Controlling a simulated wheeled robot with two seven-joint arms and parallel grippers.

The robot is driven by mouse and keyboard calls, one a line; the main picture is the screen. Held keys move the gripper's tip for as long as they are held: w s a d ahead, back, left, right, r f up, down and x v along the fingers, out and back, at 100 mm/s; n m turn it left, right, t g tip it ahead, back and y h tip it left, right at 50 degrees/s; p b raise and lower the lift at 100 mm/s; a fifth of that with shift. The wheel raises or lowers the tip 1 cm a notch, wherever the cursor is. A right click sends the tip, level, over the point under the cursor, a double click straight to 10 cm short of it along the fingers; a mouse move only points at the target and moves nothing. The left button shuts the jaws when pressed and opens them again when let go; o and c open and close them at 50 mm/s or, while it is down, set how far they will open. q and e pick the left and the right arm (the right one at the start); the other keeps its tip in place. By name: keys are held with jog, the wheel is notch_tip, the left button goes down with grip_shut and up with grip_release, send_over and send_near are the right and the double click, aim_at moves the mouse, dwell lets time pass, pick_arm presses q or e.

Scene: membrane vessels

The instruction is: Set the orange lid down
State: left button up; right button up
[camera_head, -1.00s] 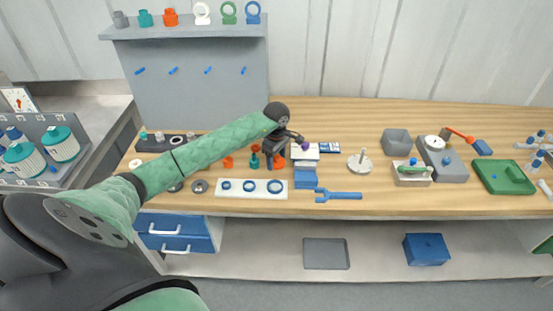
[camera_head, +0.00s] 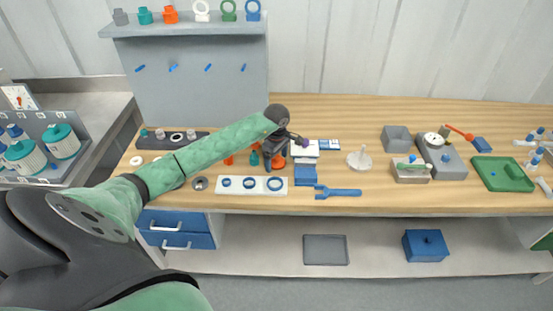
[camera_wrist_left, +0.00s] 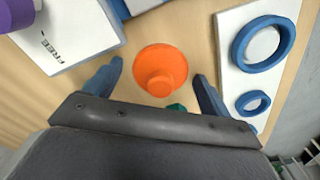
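An orange round lid with a raised knob (camera_wrist_left: 160,70) is between the two finger tips of my left gripper (camera_wrist_left: 158,78) in the left wrist view. A narrow gap shows on each side of the lid, so the fingers are open and not clamped on it. In the head view the lid (camera_head: 278,161) shows as a small orange patch at the left gripper (camera_head: 276,160), over the wooden bench. The gripper hides part of it. It appears to rest on the bench, but its underside is hidden. My right gripper is not in view.
A white plate with blue rings (camera_head: 250,190) lies just in front. A white box (camera_head: 304,149) and a blue block (camera_head: 305,174) are to the right. A teal piece (camera_head: 254,159) and another orange piece (camera_head: 229,160) stand to the left. Bare bench (camera_head: 340,172) lies further right.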

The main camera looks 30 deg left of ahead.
aim_at(277, 156)
pick_arm(q)
jog(key=shift+r, duration=0.1)
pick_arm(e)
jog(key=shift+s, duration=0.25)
pick_arm(q)
jog(key=shift+r, duration=0.25)
jog(key=shift+r+b, duration=0.35)
jog(key=shift+r, duration=0.05)
jog(key=shift+r+b, duration=0.45)
jog(key=shift+r, duration=0.4)
notch_tip(277, 156, up, 7)
jog(key=b, duration=0.3)
jog(key=shift+r+b, duration=0.55)
jog(key=shift+r, duration=0.5)
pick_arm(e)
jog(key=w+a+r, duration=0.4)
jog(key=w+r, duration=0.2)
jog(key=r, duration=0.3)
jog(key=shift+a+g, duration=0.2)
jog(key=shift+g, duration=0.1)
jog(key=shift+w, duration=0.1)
